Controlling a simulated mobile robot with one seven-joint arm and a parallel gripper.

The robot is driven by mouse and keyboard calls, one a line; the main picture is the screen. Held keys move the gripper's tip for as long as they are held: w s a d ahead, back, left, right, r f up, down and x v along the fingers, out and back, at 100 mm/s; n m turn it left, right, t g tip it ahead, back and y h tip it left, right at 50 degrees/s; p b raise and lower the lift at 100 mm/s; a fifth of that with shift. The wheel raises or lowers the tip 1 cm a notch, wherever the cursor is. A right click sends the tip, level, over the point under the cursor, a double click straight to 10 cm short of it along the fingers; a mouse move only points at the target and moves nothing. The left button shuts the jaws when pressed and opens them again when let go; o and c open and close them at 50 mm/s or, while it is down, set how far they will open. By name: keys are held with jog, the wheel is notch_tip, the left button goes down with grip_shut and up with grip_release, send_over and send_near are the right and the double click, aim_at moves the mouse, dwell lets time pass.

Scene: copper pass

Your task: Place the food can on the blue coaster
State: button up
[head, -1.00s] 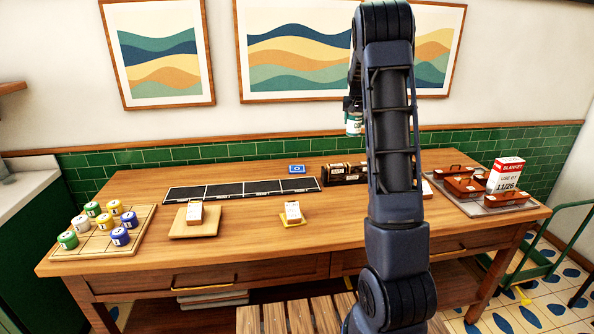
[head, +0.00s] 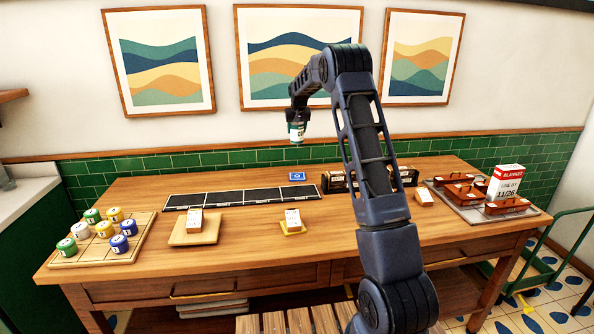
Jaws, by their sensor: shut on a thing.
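The food can (head: 297,133), with a green and white label, hangs upright below my gripper (head: 298,120) in the head view. My gripper points down and is shut on the can's top; the fingers are small and dark there. The blue coaster (head: 297,176) is a small flat square with a pale mark, near the table's back edge. Nothing is on it. In the picture the can is straight above the coaster, with a clear gap between them. How far apart they are in depth I cannot tell.
A dark segmented strip (head: 240,196) lies in front of the coaster. A dark box row (head: 336,178) stands to its right, partly behind my arm. A board with several small cans (head: 68,259) is at left.

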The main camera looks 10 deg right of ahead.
notch_tip(320, 180, down, 18)
jog(key=shift+r, duration=0.1)
dwell(0.5)
jog(key=o, duration=1.3)
jog(key=shift+f, duration=0.25)
jog(key=shift+r, duration=0.1)
